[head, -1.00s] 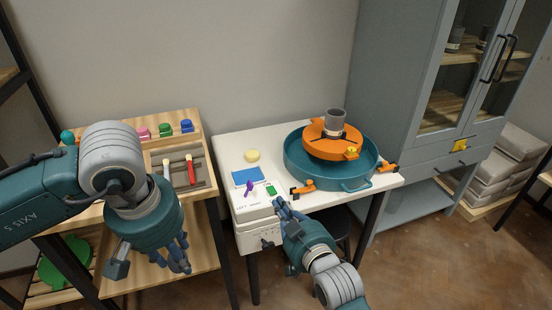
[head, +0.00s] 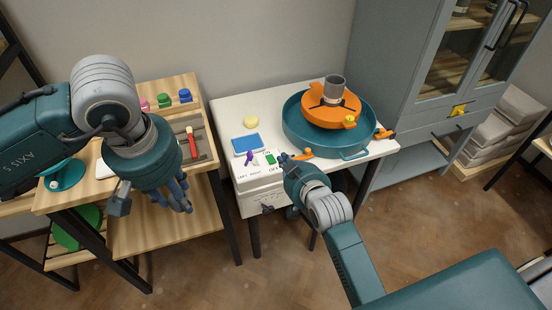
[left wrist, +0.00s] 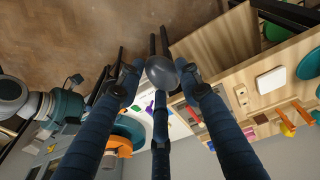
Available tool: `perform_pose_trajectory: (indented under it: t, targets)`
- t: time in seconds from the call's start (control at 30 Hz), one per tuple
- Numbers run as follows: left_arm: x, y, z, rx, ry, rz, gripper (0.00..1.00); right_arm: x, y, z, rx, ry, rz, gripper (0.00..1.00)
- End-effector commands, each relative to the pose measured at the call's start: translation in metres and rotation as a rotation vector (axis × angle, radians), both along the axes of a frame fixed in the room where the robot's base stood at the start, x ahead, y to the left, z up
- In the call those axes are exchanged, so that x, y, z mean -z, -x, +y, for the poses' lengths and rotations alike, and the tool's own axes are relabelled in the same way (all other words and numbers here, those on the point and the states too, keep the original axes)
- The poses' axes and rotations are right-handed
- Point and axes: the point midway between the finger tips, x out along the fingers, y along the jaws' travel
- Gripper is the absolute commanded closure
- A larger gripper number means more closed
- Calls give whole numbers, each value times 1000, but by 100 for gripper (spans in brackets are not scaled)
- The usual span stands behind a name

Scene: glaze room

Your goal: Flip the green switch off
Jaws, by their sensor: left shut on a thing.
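The green switch (head: 270,158) is on the white control panel at the front of the white table (head: 225,112), right of a purple switch (head: 249,158). Which way the green switch is set is too small to tell. My right gripper (head: 287,157) is just right of the green switch, its fingertips close to it. Contact cannot be made out, nor whether its fingers are open. My left gripper (head: 180,205) hangs over the wooden shelf unit. In the left wrist view its fingers close around a dark grey round thing (left wrist: 162,70), hidden in the head view.
A teal basin (head: 292,125) with an orange wheel part (head: 318,111) and a grey cup (head: 334,87) fills the table's right side. A blue sponge-like block (head: 246,143) and a yellow round piece (head: 251,121) lie behind the switches. A grey cabinet (head: 395,70) stands at right.

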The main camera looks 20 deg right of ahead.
Motion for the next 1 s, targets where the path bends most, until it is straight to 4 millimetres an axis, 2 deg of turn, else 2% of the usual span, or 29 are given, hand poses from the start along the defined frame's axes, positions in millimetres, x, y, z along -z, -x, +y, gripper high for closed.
perform_pose_trajectory:
  t: [0.43, 0.53, 0.7, 1.0]
  targets:
    - [-4, 0, 0, 0, 0, 0, 86, 34, -83, 3, 0, -1, 0, 100]
    - [-6, 0, 0, 0, 0, 0, 86, 52, -78, 3, 0, -1, 6, 100]
    - [-7, 0, 0, 0, 0, 0, 86, 69, -76, 3, 0, 0, 2, 100]
    - [-7, 0, 0, 0, 0, 0, 86, 74, -75, 3, 0, 0, -1, 100]
